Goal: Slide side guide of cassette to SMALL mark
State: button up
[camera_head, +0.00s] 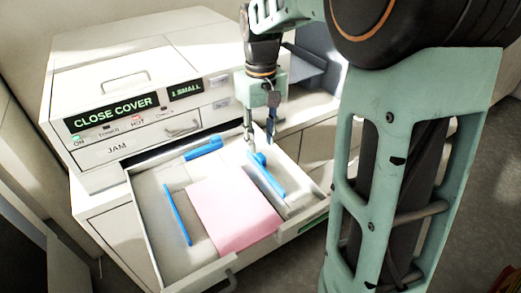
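The cassette (150,228) is a pale open drawer pulled out from the machine's front. A pink paper stack (235,212) lies in it. A blue side guide (268,177) stands along the right of the paper, a little apart from it. Another thin blue guide (177,215) runs along the paper's left edge, and a short blue guide (203,148) sits at the cassette's back. My gripper (260,138) points down above the far end of the right side guide. Its fingers are apart and nothing shows between them. I cannot tell whether they touch the guide. No SMALL mark is legible in the cassette.
The machine (125,75) stands behind, with displays reading "CLOSE COVER" and "1 SMALL". A drawer labelled JAM (135,143) is above the cassette. A dark tray (308,70) is at the back right. My arm fills the right side and hides what lies behind it.

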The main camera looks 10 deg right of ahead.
aim_at(261, 156)
jog(key=shift+f, duration=2.3)
grip_shut()
